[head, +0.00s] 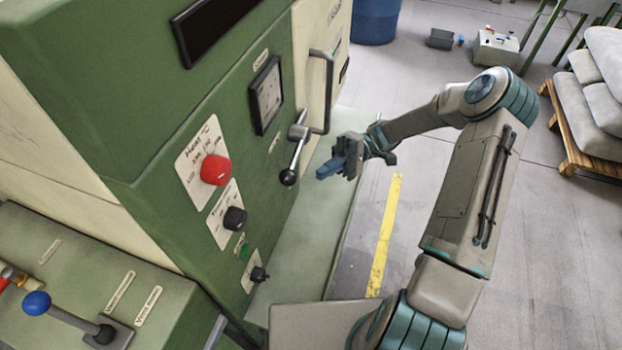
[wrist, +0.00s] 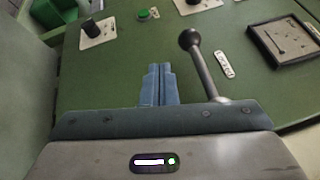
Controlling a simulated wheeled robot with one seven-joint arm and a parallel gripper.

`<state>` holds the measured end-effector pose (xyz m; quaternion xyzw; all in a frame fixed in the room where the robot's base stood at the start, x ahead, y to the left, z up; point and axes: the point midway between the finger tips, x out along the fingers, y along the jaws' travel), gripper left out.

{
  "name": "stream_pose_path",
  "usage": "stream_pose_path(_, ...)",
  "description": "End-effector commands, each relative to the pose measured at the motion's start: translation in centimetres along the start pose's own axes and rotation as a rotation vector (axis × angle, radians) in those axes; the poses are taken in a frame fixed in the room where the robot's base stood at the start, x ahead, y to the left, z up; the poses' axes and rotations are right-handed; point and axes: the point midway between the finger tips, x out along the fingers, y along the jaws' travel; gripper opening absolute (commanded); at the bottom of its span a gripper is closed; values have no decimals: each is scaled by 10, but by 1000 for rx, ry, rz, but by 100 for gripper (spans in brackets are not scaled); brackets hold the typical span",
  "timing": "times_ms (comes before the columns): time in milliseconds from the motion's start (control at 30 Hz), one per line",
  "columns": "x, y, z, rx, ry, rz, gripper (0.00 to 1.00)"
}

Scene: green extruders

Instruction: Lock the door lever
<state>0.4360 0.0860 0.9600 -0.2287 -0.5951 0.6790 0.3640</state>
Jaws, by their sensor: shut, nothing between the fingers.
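The door lever (head: 297,149) is a metal rod with a dark ball knob, mounted on the green machine front below the gauge. In the head view it slants down and to the left, with the knob at its lower end. In the wrist view the lever (wrist: 203,66) stands just right of my fingers, its base partly hidden behind my gripper body. My gripper (head: 326,172) is shut and empty, to the right of the knob and apart from it in the head view. The blue fingertips also show together in the wrist view (wrist: 159,70).
A red knob (head: 215,170), a black knob (head: 235,218) and a small lower switch (head: 259,275) sit left of the lever. A door handle (head: 328,90) stands out above it. A green ledge (head: 290,262) runs below. Open floor lies to the right.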

Motion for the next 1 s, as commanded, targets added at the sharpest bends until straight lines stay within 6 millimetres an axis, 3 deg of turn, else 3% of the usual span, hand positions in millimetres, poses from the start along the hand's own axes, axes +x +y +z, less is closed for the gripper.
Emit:
stream_pose_path(100,-26,2,-2,-1,-2,2,0)
stream_pose_path(333,-55,-2,-2,1,-5,1,0)
stream_pose_path(1000,-61,-4,-1,3,-6,3,0)
